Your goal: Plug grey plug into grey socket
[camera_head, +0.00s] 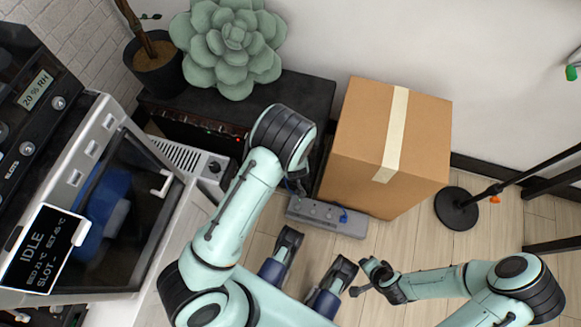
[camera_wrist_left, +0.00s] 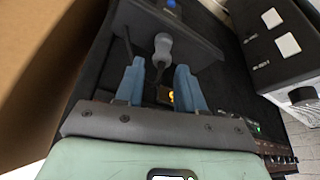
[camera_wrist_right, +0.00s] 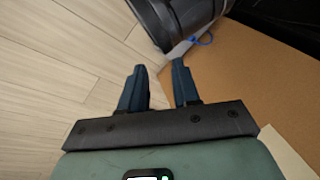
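A grey socket strip (camera_head: 312,210) lies on the floor against the front of the cardboard box. It spans the top of the left wrist view (camera_wrist_left: 198,38). A grey plug (camera_wrist_left: 163,45) with a thin cord shows there, just beyond and between my left fingertips, overlapping the strip in view; whether it is seated in a socket I cannot tell. My left gripper (camera_wrist_left: 160,78) is open and points at the strip; its fingers are mostly hidden by the arm in the head view.
A blue plug (camera_head: 344,217) sits on the strip's right part. The cardboard box (camera_head: 352,140) stands behind it. A dark cabinet (camera_head: 310,95) and a white unit (camera_head: 190,160) are to the left. A black stand base (camera_head: 457,208) stands right; floor between is clear.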

